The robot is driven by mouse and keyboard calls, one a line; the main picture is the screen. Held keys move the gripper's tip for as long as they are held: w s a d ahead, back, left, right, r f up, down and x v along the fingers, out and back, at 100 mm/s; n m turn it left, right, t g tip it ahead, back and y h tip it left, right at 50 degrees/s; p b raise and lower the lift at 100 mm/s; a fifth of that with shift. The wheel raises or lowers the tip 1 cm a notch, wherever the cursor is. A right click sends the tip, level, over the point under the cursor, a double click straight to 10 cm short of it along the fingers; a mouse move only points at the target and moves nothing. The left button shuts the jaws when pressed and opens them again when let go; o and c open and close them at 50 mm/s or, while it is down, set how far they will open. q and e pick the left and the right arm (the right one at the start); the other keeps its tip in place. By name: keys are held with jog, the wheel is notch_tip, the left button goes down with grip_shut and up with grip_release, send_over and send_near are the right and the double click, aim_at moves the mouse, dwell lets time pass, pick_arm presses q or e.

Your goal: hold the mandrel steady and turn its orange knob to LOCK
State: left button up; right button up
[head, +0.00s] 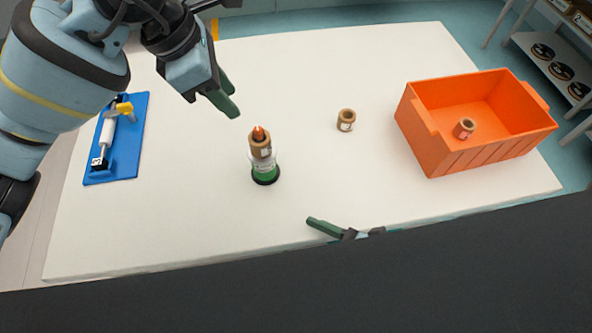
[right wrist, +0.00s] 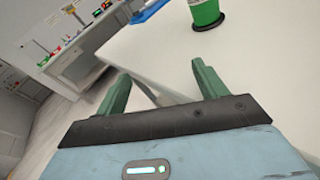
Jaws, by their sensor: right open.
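The mandrel (head: 265,175) stands upright on the white table, with a dark green base and a pale lower body. A brown core (head: 260,147) sits around its upper part, and the orange knob (head: 258,133) shows on top. The knob's setting is too small to read. My left gripper (head: 236,105) is above and left of the mandrel, apart from it, with its fingers open and empty. My right gripper (head: 350,232) is at the table's front edge, open and empty. In the right wrist view (right wrist: 160,72) the mandrel's green base (right wrist: 206,13) is beyond its fingers; the top is cut off.
A loose brown core (head: 346,120) stands right of the mandrel. An orange bin (head: 437,150) at the right holds another core (head: 464,128). A blue board (head: 127,158) with a white cylinder and yellow part lies at the left. The table (head: 330,70) is clear around the mandrel.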

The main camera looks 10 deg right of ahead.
aim_at(273, 162)
jog(key=w+n, duration=0.1)
jog(key=w, duration=0.3)
jog(key=w+r+n+y, duration=0.1)
jog(key=w, duration=0.4)
jog(key=w+r+t, duration=0.1)
jog(key=w, duration=0.3)
jog(key=shift+w+r+n, duration=0.2)
jog(key=shift+w+n, duration=0.2)
jog(key=shift+x, duration=3.9)
jog(key=shift+r, duration=0.15)
jog(key=shift+c, duration=0.3)
